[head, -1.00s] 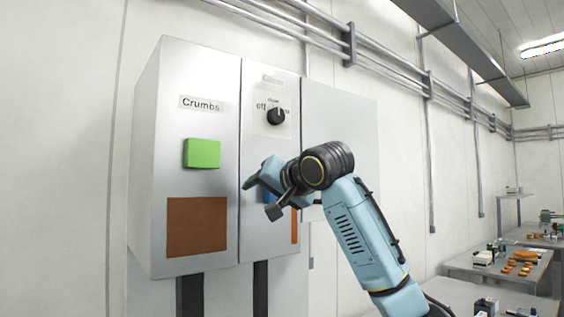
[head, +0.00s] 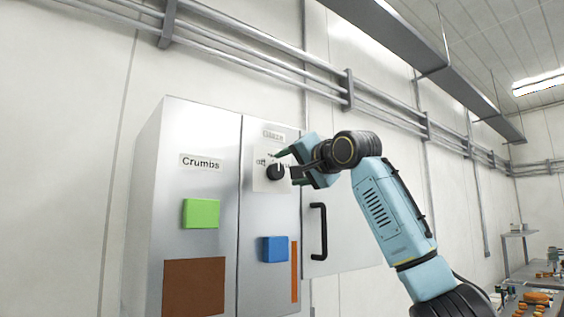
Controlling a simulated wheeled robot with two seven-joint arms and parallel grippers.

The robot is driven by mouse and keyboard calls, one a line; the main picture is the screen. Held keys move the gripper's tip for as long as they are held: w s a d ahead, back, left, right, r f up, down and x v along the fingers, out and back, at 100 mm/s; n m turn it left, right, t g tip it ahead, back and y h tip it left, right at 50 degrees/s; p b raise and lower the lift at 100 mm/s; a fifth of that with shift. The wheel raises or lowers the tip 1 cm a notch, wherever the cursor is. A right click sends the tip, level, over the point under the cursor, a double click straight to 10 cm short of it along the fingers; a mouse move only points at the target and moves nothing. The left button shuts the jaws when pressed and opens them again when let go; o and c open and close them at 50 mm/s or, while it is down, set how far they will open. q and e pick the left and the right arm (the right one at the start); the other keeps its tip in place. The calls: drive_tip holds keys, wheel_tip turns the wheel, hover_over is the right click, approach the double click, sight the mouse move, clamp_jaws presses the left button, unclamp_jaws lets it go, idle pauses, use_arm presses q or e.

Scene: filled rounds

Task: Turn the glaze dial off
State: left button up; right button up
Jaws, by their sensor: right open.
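The glaze dial is a round black knob (head: 275,172) with a light pointer line, on a white plate (head: 262,183) high on the right-hand cabinet panel. Part of the lettering around it is covered by my gripper; "off" shows partly at its left. My left gripper is not in view.
A green block (head: 201,214) sits under the "Crumbs" label (head: 201,162) on the left panel. A blue block (head: 274,249) and a black handle (head: 318,231) are below the dial. Pipes (head: 260,52) run along the wall above. Benches with items are far right.

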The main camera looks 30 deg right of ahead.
sight(278, 172)
drive_tip(key=shift+w+p, duration=0.85)
drive_tip(key=shift+w, duration=1.4)
drive_tip(key=c, duration=1)
